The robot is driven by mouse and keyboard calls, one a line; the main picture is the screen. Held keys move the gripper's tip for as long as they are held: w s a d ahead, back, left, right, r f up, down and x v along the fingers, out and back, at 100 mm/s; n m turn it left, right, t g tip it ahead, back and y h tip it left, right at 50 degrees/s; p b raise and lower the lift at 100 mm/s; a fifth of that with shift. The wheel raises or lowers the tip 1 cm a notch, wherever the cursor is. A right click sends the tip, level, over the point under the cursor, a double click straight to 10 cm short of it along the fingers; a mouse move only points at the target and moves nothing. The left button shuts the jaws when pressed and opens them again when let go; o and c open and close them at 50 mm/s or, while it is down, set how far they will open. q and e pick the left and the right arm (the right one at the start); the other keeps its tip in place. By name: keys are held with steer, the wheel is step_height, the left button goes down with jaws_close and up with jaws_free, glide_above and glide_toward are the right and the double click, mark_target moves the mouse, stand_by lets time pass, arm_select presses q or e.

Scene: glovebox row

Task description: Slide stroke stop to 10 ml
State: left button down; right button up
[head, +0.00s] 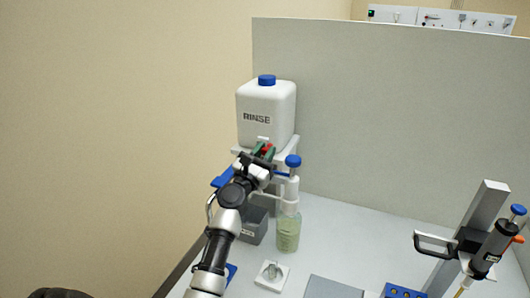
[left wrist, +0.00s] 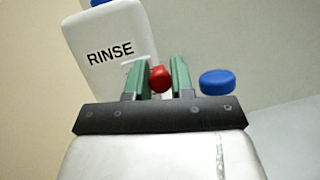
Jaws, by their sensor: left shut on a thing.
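My left gripper (head: 264,151) reaches up in front of the white rinse container, with green fingers on either side of a small red knob (left wrist: 160,79). It is shut on this knob, which looks like the stroke stop. A dispenser with a blue cap (head: 293,161) and white body (head: 292,190) stands just right of the gripper on a bottle of greenish liquid (head: 288,232). The blue cap also shows right of the fingers in the left wrist view (left wrist: 217,82). The gripper and arm hide part of the dispenser, and I cannot read a volume scale. My right gripper is out of view.
The white RINSE container (head: 267,112) stands on a raised shelf behind the gripper. A grey box (head: 253,226) is beside the bottle. A stand (head: 468,240) holds a blue-topped device (head: 494,250) at right. A grey partition (head: 400,120) closes the back.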

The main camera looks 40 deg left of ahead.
arm_select(q)
step_height(320, 180, down, 5)
steer(key=b, duration=0.4)
steer(key=shift+r+b, duration=0.1)
steer(key=shift+b, duration=0.2)
steer(key=c, duration=1)
jaws_free()
steer(key=b+v, duration=0.2)
steer(key=v, duration=0.9)
steer(key=shift+w, duration=0.1)
